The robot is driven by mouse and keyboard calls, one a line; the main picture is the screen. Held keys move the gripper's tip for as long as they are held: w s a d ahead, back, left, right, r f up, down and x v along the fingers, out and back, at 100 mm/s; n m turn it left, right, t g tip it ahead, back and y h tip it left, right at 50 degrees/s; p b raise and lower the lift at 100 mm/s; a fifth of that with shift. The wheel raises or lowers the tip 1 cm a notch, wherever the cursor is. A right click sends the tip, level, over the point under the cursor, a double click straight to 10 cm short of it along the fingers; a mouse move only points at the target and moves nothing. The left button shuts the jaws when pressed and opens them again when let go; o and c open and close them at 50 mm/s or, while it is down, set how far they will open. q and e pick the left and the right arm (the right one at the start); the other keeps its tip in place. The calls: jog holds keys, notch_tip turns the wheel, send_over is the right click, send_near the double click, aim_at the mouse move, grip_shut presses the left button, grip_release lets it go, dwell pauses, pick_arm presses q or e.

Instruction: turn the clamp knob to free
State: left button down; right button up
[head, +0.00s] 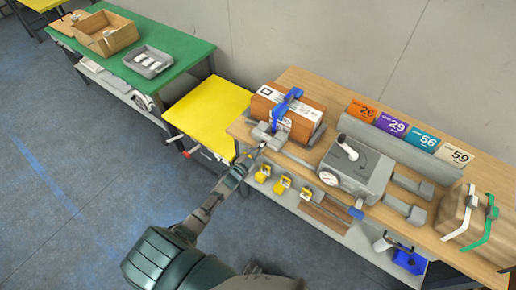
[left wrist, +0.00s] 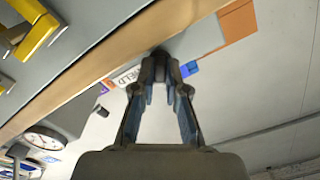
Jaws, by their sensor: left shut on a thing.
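A brown box (head: 286,114) with white labels sits on the wooden bench, held under a blue clamp (head: 287,101) on a grey base. My left gripper (head: 254,153) reaches to the bench's front edge, just left of and below that base. In the left wrist view its fingers (left wrist: 160,84) close together on a small dark knob (left wrist: 160,56). The gripper is shut on this knob. A white label (left wrist: 128,76) reading "HELD" in part shows beside the fingertips. Most of the knob is hidden by the fingers. My right gripper is not in view.
A grey machine with a round dial (head: 349,173) stands right of the clamp. Number cards (head: 392,125) stand behind it. Yellow clips (head: 282,185) sit on the lower shelf. A yellow table (head: 207,110) and a green table (head: 171,47) stand to the left. Open floor lies front left.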

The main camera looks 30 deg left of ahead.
pick_arm(q)
jog(key=n, duration=0.6)
jog(key=shift+s+f+n+p, duration=0.1)
jog(key=shift+f+n+p, duration=0.25)
jog(key=shift+n+p, duration=0.05)
dwell(0.4)
jog(key=c, duration=1.5)
grip_release()
jog(key=shift+r, duration=0.15)
jog(key=s, duration=0.8)
jog(key=s+a, duration=0.1)
jog(key=s, duration=0.3)
jog(key=shift+w, duration=0.1)
